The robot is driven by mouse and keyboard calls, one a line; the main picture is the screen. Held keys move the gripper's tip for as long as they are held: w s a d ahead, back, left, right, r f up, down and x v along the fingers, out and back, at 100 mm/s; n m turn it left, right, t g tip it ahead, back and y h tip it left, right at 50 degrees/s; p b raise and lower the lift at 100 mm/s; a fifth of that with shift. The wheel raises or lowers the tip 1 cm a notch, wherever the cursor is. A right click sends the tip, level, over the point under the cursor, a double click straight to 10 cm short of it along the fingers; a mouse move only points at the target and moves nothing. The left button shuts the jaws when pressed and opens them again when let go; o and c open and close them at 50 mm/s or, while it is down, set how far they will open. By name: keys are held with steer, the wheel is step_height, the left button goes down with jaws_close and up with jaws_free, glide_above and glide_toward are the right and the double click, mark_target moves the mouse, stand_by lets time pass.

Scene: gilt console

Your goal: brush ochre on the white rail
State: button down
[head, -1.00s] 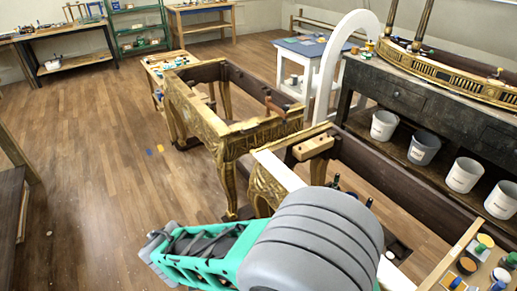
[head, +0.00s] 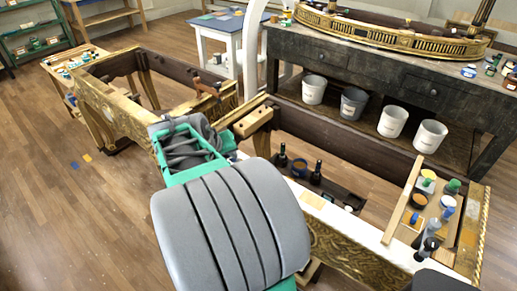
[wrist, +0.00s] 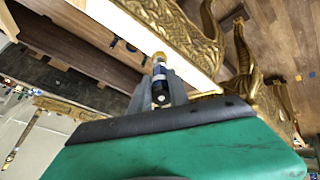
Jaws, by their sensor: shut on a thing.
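The white rail (head: 330,212) is the pale top strip of the near gilt frame, running down to the right, partly behind my arm. In the wrist view it (wrist: 130,32) runs diagonally above a carved gold face, and the part in sight looks white. My gripper (wrist: 160,88) is shut on a slim brush (wrist: 161,84) with a blue-and-white band and a yellowish tip. The tip overlaps the rail's edge; I cannot tell whether it touches. In the head view I cannot make out the gripper. An open pot with orange-brown contents (head: 418,201) stands on the tray at the right.
The wooden tray (head: 468,232) holds several pots and bottles at the frame's right end. Dark bottles (head: 316,172) stand low inside the frame. Behind is a dark workbench (head: 380,72) with several buckets.

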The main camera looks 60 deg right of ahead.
steer(key=s+d+m+g+b, duration=0.1)
steer(key=s+d+m+b, duration=0.1)
steer(key=s+d, duration=0.4)
steer(key=shift+s+d+f+b, duration=0.3)
steer(key=shift+s+f+b, duration=0.15)
steer(key=shift+s, duration=0.3)
